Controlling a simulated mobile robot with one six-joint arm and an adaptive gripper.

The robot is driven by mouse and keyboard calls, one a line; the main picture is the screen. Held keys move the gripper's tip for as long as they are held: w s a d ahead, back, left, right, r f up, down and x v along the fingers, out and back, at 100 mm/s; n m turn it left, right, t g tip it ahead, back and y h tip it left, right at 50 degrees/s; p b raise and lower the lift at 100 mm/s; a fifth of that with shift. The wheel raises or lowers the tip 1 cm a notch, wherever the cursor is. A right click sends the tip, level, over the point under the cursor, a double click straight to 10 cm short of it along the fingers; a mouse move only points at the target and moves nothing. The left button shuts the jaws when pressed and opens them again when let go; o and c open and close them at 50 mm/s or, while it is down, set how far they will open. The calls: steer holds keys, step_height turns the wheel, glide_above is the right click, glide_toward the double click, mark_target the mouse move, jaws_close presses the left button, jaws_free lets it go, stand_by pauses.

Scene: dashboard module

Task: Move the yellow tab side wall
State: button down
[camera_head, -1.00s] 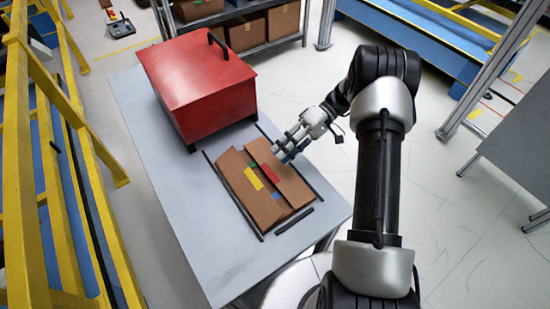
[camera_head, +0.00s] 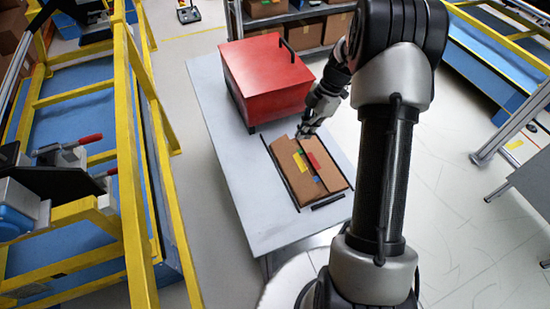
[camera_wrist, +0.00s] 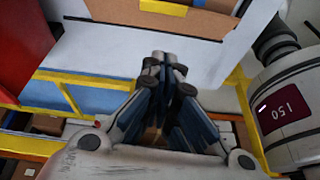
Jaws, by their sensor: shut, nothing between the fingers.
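The yellow tab (camera_head: 301,162) lies on a flat brown cardboard box (camera_head: 328,184) on the grey table. A red tab (camera_head: 314,160), a small green tab and a blue tab are near it on the same box. In the wrist view, a yellow tab (camera_wrist: 164,7) shows at the top edge on the cardboard (camera_wrist: 115,12). My gripper (camera_head: 303,133) is at the far end of the box, beyond the yellow tab. It also shows in the wrist view (camera_wrist: 165,58), with its fingertips together and nothing between them. Whether it touches the cardboard is unclear.
Black strips (camera_head: 327,202) frame the box on the table (camera_head: 240,175). A red lidded case (camera_head: 265,75) with a black handle stands behind it. Yellow railings (camera_head: 135,170) stand to the left. A shelf with cardboard boxes is at the back. The table's left side is bare.

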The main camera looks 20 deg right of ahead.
steer(key=n+b, duration=0.1)
steer(key=b, duration=0.1)
glide_above(293, 167)
step_height(293, 167, down, 10)
steer(key=shift+w+a+r, duration=0.1)
steer(key=shift+r, duration=0.1)
steer(key=shift+d+f+b, duration=0.2)
steer(key=shift+d+f, duration=0.15)
steer(key=shift+f, duration=0.2)
steer(key=shift+d+f+b, duration=0.15)
steer(key=shift+d+f, duration=0.15)
steer(key=shift+f, duration=0.2)
steer(key=shift+d+f, duration=0.3)
steer(key=shift+f, duration=0.15)
